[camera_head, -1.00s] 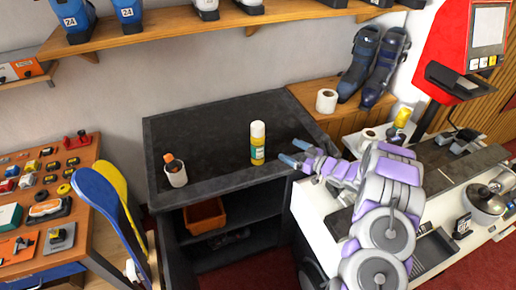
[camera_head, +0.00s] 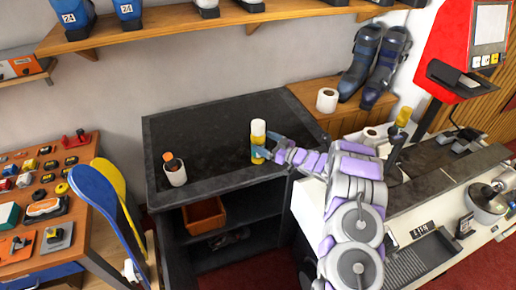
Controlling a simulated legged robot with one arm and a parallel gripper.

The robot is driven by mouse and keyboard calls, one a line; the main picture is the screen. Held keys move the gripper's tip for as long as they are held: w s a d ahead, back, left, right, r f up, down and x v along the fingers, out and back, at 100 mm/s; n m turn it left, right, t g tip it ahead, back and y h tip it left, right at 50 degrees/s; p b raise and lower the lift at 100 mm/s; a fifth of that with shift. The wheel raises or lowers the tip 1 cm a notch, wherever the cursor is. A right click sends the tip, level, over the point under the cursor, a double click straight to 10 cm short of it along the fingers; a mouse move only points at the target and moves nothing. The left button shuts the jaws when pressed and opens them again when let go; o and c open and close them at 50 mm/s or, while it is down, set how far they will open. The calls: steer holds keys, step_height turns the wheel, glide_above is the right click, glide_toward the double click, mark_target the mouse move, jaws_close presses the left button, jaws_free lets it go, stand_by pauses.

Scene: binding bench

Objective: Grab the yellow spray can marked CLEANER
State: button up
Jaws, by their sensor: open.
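The yellow spray can (camera_head: 258,134) with a white cap stands upright on the dark bench top (camera_head: 215,120), right of its middle. Its label is too small to read and is now partly covered by my fingers. My gripper (camera_head: 264,148) is open at the can's lower right side, with its blue-grey fingertips reaching across the can's lower part. I cannot tell whether the fingers touch it.
A white cup (camera_head: 175,173) with orange and dark items stands at the left of the bench top. Paper rolls, one on the wooden bench (camera_head: 327,100), and ski boots (camera_head: 360,62) are at the back right.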

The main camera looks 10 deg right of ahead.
mark_target(255, 137)
steer(key=shift+b+x, duration=0.55)
steer(key=shift+x, duration=2.2)
steer(key=shift+r, duration=0.15)
steer(key=c, duration=1.3)
